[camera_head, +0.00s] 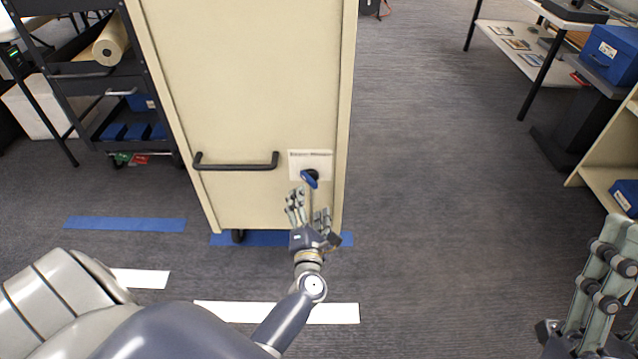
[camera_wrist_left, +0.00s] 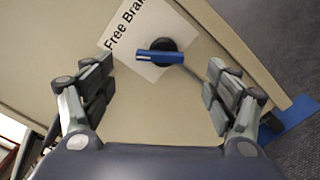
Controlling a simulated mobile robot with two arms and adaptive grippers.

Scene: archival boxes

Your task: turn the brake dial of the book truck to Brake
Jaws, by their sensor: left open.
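The book truck (camera_head: 250,80) is a tall cream cabinet with its end panel facing me. Its brake dial (camera_head: 309,179) has a blue bar handle on a black hub, low on the right of the panel. The dial (camera_wrist_left: 160,56) also shows in the left wrist view, on a white label (camera_wrist_left: 136,30) reading "Free Bra…", the rest cut off. The bar lies at an angle to the lettering. My left gripper (camera_head: 309,206) is open just below the dial, its fingers apart on either side of it in the wrist view. My right gripper (camera_head: 590,300) is partly cut off at the right edge.
A black bar handle (camera_head: 236,166) sticks out of the panel left of the dial. Blue tape (camera_head: 125,224) and white strips (camera_head: 280,312) mark the floor. A dark cart (camera_head: 95,75) stands left, and a shelf (camera_head: 605,150) right. The carpet right of the truck is clear.

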